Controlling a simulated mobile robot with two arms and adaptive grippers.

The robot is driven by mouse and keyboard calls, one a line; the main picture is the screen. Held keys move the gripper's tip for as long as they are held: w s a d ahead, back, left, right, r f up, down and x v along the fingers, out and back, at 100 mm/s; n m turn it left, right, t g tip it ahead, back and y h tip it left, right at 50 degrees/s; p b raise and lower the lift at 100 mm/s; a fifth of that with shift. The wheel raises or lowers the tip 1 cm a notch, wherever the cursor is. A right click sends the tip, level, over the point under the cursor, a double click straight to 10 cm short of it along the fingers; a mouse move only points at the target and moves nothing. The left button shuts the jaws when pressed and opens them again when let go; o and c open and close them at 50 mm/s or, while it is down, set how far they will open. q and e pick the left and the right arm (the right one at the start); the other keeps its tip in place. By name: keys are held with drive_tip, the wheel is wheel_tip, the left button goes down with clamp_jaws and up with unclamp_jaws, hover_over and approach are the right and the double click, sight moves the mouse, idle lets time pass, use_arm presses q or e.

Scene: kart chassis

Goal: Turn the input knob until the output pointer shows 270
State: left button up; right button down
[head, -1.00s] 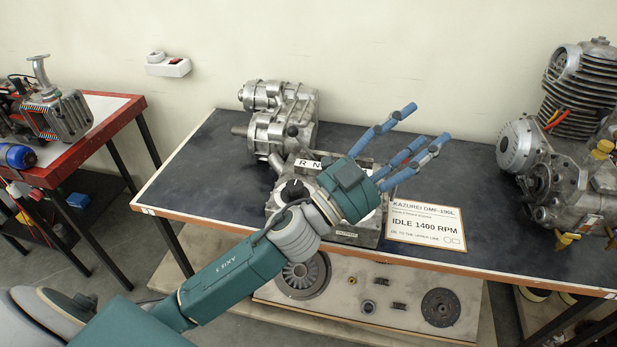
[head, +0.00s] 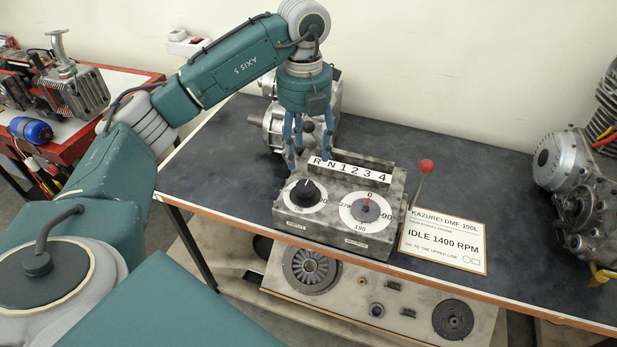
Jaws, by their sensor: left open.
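A grey box (head: 336,232) stands on the dark table. The black input knob (head: 307,192) sits on a white dial at the left of its sloped front. The output dial (head: 351,222) is at the right, marked 0 at top, 90 right, 180 bottom and 270 left. My right gripper is out of view.
A strip marked R N 1 2 3 4 (head: 350,171) lies along the box top. A lever with a red ball (head: 426,166) rises at the box's right. A sign (head: 443,240) lies beside it. A metal engine part (head: 273,125) stands behind my gripper; another engine (head: 575,180) stands far right.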

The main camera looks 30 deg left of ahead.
sight(305, 186)
use_arm(q)
wheel_tip(305, 186, down, 11)
drive_tip(key=shift+s+r+p, duration=0.1)
drive_tip(key=shift+r+p, duration=0.1)
drive_tip(key=shift+p, duration=0.6)
drive_tip(key=c, duration=1.2)
